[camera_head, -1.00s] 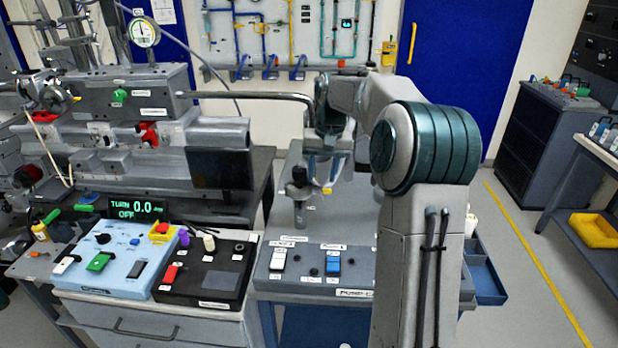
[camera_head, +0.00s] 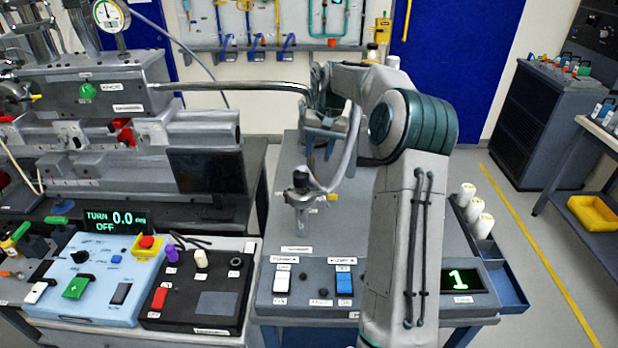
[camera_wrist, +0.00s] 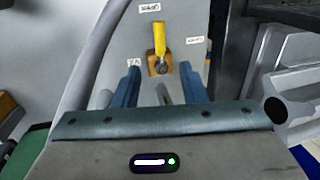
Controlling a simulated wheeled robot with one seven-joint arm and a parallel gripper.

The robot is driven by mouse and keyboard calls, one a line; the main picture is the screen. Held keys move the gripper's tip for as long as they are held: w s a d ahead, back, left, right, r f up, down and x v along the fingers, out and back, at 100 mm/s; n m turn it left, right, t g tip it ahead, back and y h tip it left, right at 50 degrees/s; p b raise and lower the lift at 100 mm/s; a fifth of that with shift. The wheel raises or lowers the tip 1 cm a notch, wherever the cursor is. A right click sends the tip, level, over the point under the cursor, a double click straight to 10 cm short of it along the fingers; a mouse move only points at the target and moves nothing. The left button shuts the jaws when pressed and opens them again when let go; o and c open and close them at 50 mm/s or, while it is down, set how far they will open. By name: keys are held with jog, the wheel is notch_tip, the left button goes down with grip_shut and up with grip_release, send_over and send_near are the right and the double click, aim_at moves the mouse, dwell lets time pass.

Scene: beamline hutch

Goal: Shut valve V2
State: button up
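In the wrist view a yellow lever (camera_wrist: 160,40) points up the picture from a brass-coloured valve body (camera_wrist: 157,66) on a grey surface. Small white labels (camera_wrist: 194,40) surround it; I cannot read which one says V2. In the head view a small yellow part (camera_head: 333,197), likely the same lever, shows beside a dark-topped metal fitting (camera_head: 301,190) on the grey cart. My gripper (camera_wrist: 158,75) is open, with its blue fingers either side of the valve's line in the picture. Nothing is between them; contact is not visible. The head view partly hides the gripper behind my arm.
A grey curved hose (camera_head: 348,160) runs close beside the gripper and fitting. White bottles (camera_head: 474,207) stand at the right. Control boxes (camera_head: 76,288) are left; floor is clear right.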

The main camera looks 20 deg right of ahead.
aim_at(311, 179)
jog(key=f, duration=0.3)
jog(key=a+f, duration=0.1)
jog(key=f, duration=0.3)
jog(key=w+a+f, duration=0.1)
jog(key=f, duration=0.2)
jog(key=shift+f+p, duration=0.2)
jog(key=shift+p, duration=0.15)
jog(key=shift+s, duration=0.1)
jog(key=shift+d, duration=0.1)
grip_shut()
